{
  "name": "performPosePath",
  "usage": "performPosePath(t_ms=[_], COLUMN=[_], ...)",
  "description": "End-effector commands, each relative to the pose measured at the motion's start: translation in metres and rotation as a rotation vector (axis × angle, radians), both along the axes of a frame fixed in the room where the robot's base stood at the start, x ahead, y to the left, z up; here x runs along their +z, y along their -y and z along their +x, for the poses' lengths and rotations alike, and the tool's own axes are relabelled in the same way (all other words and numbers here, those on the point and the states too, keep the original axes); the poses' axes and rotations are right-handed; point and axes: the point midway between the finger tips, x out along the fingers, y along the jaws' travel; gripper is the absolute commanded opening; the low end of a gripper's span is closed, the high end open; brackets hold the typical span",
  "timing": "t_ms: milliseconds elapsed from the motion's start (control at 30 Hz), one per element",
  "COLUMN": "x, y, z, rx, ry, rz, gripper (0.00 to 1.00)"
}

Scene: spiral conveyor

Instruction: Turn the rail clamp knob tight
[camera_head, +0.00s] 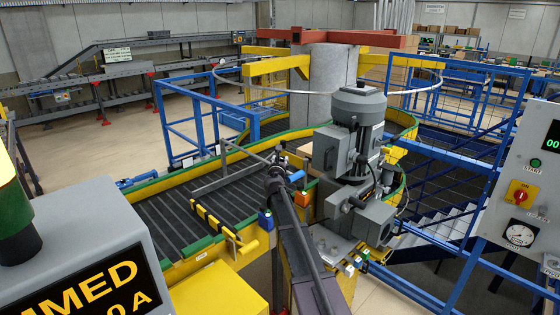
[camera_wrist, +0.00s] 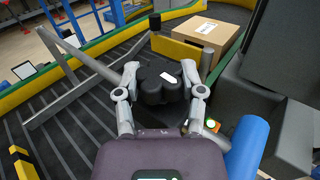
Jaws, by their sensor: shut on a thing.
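The rail clamp knob (camera_wrist: 153,91), black and lobed with a small white mark beside its top, is in the middle of the wrist view. My gripper (camera_wrist: 165,77) is shut on it, one grey finger on each side. In the head view my gripper (camera_head: 277,166) is at the conveyor's edge, and the knob cannot be made out there. A grey guide rail (camera_wrist: 66,92) runs over the dark rollers to the left of the knob. It also shows in the head view (camera_head: 222,182). The clamp under the knob is mostly hidden.
A cardboard box (camera_wrist: 204,33) lies on the conveyor beyond the knob. A blue cylinder (camera_wrist: 247,148) and a small lit sensor (camera_wrist: 211,124) are close on the right. A large grey motor (camera_head: 357,130) stands right of my gripper. A control panel (camera_head: 525,190) is at far right.

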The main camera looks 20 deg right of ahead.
Motion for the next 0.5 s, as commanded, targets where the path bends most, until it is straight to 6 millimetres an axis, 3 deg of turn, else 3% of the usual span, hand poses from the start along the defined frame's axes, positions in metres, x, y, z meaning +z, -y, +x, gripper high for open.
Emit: performPosePath(t_ms=[500], x=[0.0004], y=[-0.0006], z=[0.0034], rx=[-0.115], ry=[0.000], rz=[-0.001], gripper=[0.04])
